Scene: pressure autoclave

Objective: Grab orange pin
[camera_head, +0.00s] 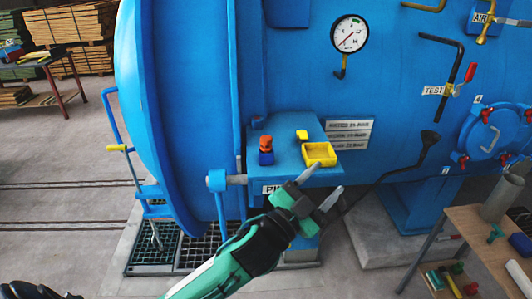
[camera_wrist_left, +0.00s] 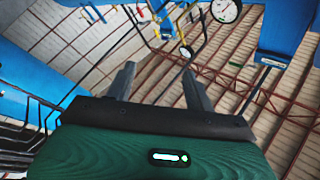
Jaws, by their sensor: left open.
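The orange pin (camera_head: 266,142) stands upright in a small blue block (camera_head: 266,159) on the blue shelf (camera_head: 290,128) of the autoclave, left of a yellow open box (camera_head: 320,154). My left gripper (camera_head: 321,184) is in front of the shelf's lower right, below the yellow box and right of the pin. Its two fingers are apart with nothing between them, and it does not touch the pin. The open fingers also show in the left wrist view (camera_wrist_left: 160,72), pointing up past the autoclave fittings; I cannot make out the pin there.
A small yellow piece (camera_head: 302,135) sits behind the box. The big blue autoclave (camera_head: 210,80) fills the middle, with a pressure gauge (camera_head: 349,34) above. A black-handled lever (camera_head: 400,162) slants to the right of my gripper. A wooden table (camera_head: 480,240) stands at lower right.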

